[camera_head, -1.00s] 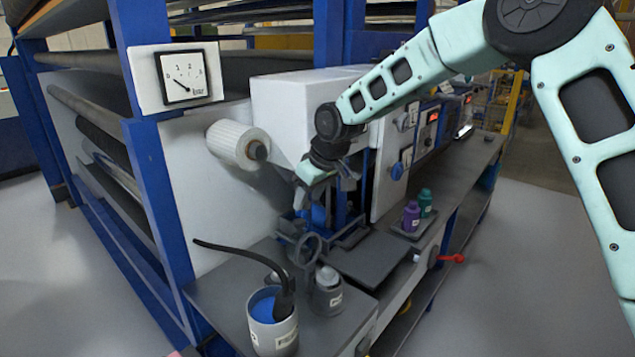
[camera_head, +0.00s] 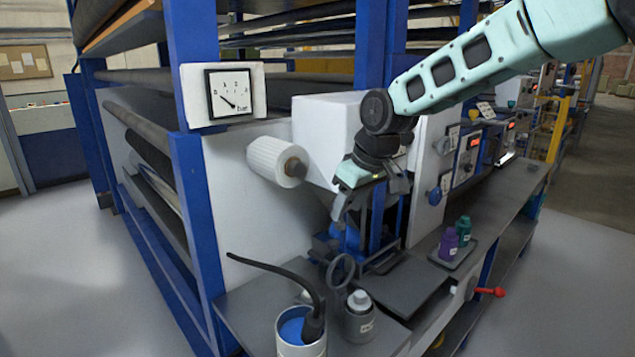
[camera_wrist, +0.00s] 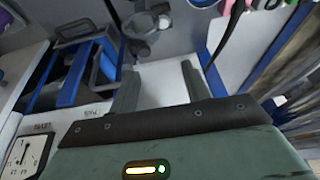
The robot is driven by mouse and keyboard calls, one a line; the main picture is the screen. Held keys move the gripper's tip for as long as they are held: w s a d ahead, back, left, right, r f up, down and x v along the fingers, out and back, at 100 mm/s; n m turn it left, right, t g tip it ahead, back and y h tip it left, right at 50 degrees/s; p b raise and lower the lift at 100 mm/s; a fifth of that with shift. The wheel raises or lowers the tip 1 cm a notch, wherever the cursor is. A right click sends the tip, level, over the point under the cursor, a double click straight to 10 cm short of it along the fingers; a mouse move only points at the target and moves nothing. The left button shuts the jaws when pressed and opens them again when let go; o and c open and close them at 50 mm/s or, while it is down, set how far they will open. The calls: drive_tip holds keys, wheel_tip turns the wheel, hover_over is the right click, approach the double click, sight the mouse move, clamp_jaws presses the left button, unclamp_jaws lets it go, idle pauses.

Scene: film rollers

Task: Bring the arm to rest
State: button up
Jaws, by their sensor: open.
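My gripper (camera_head: 352,200) hangs at the end of my pale green arm, above the bench and in front of the white machine housing, over a blue press-like frame (camera_head: 345,245) with a handwheel. In the wrist view, its two grey fingers (camera_wrist: 160,90) stand apart with nothing between them. The arm reaches in from the upper right and bends down at the dark wrist joint. I see no contact between the fingers and anything around them.
A pressure gauge (camera_head: 228,94) and a white roll (camera_head: 276,161) are left of my gripper. On the bench are a cup with blue liquid (camera_head: 302,335), a grey bottle (camera_head: 358,318), and purple (camera_head: 448,244) and teal (camera_head: 462,229) bottles on a tray. Open floor lies right.

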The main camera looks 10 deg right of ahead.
drive_tip(key=s+a+f+g, duration=0.1)
drive_tip(key=s+a, duration=0.3)
drive_tip(key=s, duration=0.8)
drive_tip(key=s+d+f+g+h, duration=0.1)
drive_tip(key=s+d+f, duration=0.1)
drive_tip(key=s, duration=1)
drive_tip(key=s+d+f+g+h, duration=0.1)
drive_tip(key=s+d+f, duration=0.1)
drive_tip(key=s, duration=1)
drive_tip(key=shift+d+f, duration=0.2)
drive_tip(key=shift+d, duration=0.15)
